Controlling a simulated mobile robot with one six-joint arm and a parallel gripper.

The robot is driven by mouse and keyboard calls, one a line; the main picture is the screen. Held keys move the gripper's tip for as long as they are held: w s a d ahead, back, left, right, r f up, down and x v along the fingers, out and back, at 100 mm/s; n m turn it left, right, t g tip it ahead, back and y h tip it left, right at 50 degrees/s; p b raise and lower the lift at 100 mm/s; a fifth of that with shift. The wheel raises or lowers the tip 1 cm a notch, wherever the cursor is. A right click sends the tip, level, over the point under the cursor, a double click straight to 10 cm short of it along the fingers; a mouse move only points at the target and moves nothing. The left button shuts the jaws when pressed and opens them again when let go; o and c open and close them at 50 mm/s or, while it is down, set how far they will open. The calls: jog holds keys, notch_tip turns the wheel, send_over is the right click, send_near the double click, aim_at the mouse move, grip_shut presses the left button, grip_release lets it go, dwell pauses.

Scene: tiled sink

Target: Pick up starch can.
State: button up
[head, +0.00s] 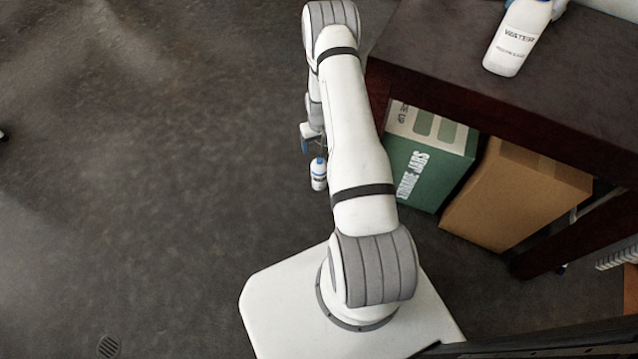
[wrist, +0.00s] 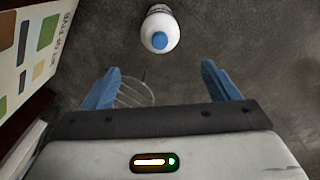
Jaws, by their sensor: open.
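A white can with a blue cap, likely the starch can (head: 318,174), is left of my arm in the head view. Its label is too small to read there. In the wrist view the can (wrist: 160,30) is at the top middle, seen from its capped end, beyond the fingertips. My gripper (wrist: 160,72) is open, its two blue fingers apart with nothing held between them. In the head view my gripper (head: 312,146) is partly hidden by my arm, just above the can in the picture.
A dark table (head: 450,60) stands at right with a white water bottle (head: 517,38) on it. Under it are a green box (head: 432,160) and a brown cardboard box (head: 515,195). Thin pale curved lines (wrist: 135,95) show between the fingers.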

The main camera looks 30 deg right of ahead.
aim_at(319, 167)
jog(key=f, duration=0.2)
jog(key=f+b, duration=0.1)
jog(key=f, duration=0.2)
jog(key=s+f, duration=0.1)
jog(key=f, duration=0.1)
jog(key=shift+s+d+f, duration=0.1)
jog(key=shift+d+f, duration=0.15)
jog(key=f+b, duration=0.1)
jog(key=f, duration=0.1)
jog(key=f+b, duration=0.1)
jog(key=f, duration=0.1)
jog(key=f+b, duration=0.1)
jog(key=f, duration=0.1)
jog(key=shift+a, duration=0.35)
jog(key=shift+r, duration=0.1)
jog(key=c, duration=1.8)
